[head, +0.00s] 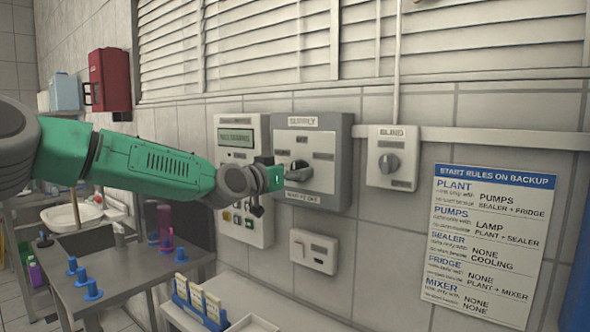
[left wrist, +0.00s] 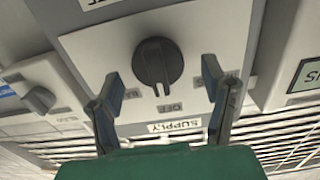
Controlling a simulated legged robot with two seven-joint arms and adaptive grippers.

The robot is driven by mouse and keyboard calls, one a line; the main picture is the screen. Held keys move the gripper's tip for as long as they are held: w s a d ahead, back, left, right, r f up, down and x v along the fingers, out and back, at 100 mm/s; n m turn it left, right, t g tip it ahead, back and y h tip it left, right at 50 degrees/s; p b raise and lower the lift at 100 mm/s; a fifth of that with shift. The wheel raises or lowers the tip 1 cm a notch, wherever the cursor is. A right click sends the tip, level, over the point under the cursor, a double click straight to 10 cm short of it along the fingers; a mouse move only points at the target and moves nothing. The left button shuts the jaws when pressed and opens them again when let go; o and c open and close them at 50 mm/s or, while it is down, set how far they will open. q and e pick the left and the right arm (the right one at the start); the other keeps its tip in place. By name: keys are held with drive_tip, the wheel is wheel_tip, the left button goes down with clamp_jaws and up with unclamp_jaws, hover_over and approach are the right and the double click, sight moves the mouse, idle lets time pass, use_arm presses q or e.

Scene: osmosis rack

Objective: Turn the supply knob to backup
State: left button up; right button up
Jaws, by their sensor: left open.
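The supply panel (head: 335,130) is a grey box on the tiled wall, with a SUPPLY label at its top. Its dark round knob (head: 298,168) shows large in the left wrist view (left wrist: 157,62), which is upside down. There the knob's notched pointer faces the OFF label. A label starting with "BA" is partly hidden by the left-hand finger. My left gripper (left wrist: 160,70) is open, with one finger on each side of the knob and visible gaps between. In the head view the left gripper (head: 282,177) is right in front of the panel. My right gripper is not in view.
A BLIND switch box (head: 393,157) is right of the panel, and a display panel (head: 236,122) is left. A small box (head: 313,252) sits below. A rules sign (head: 490,245) hangs at right. A bench (head: 125,275) with blue-topped items stands lower left.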

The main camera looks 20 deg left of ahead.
use_arm(q)
drive_tip(key=shift+w+d, duration=0.1)
drive_tip(key=shift+w, duration=0.3)
drive_tip(key=shift+c, duration=0.5)
drive_tip(key=c, duration=1.1)
drive_tip(key=shift+o, duration=0.2)
drive_tip(key=m+b, duration=0.1)
drive_tip(key=m, duration=0.1)
drive_tip(key=shift+d+m, duration=0.1)
drive_tip(key=shift+m, duration=0.3)
drive_tip(key=m+b, duration=0.1)
drive_tip(key=m, duration=0.2)
drive_tip(key=shift+s+d+m, duration=0.1)
drive_tip(key=shift+m, duration=0.2)
drive_tip(key=m+b, duration=0.2)
drive_tip(key=m, duration=0.3)
drive_tip(key=shift+f+b, duration=0.15)
drive_tip(key=shift+b, duration=0.2)
drive_tip(key=shift+m, duration=0.4)
